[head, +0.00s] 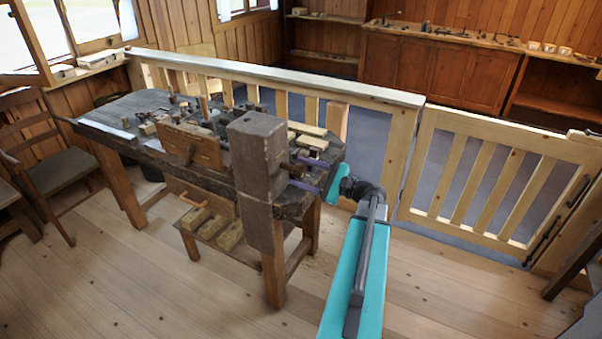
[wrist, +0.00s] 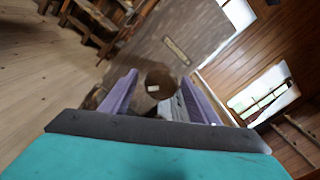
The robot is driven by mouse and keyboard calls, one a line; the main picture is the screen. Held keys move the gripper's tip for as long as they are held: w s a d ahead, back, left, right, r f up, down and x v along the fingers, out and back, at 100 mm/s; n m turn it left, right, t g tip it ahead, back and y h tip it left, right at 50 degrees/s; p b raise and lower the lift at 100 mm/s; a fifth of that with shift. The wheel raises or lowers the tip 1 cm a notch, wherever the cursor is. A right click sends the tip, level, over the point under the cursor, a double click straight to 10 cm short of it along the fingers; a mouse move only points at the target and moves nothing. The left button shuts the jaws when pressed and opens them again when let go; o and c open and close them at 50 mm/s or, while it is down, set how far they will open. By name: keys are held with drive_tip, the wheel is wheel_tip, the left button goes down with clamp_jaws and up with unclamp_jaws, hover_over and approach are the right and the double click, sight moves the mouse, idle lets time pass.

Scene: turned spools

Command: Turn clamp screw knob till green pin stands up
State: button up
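A dark brown round knob (wrist: 160,78) with a small pale mark on its face shows between my two purple fingers in the wrist view. In the head view the knob (head: 295,168) is small and dark, at the right side of the bench's big upright wooden block. My gripper (head: 302,172) reaches in from the right, one finger above and one below the knob's level. In the wrist view my gripper (wrist: 161,84) is open, with a gap visible between each finger and the knob. I cannot make out a green pin in either view.
The dark workbench (head: 100,112) carries several tools and wooden blocks. The tall wooden block (head: 255,150) stands close beside my fingers. A wooden railing (head: 385,95) runs behind the bench, with a slatted gate (head: 480,185) at right. The floor (head: 150,280) in front is clear.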

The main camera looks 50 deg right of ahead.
drive_tip(key=b+v, duration=0.3)
drive_tip(key=v, duration=1)
drive_tip(key=shift+s, duration=0.4)
idle(1.0)
drive_tip(key=n+b, duration=0.2)
drive_tip(key=n, duration=0.8)
drive_tip(key=n+b, duration=0.2)
drive_tip(key=n, duration=0.8)
drive_tip(key=w+n+b, duration=0.1)
drive_tip(key=n+b, duration=0.1)
drive_tip(key=n, duration=0.7)
drive_tip(key=shift+w+r+n, duration=0.1)
drive_tip(key=shift+r+n, duration=0.1)
drive_tip(key=shift+n, duration=0.2)
drive_tip(key=shift+w+a+b, duration=0.1)
drive_tip(key=shift+b, duration=0.2)
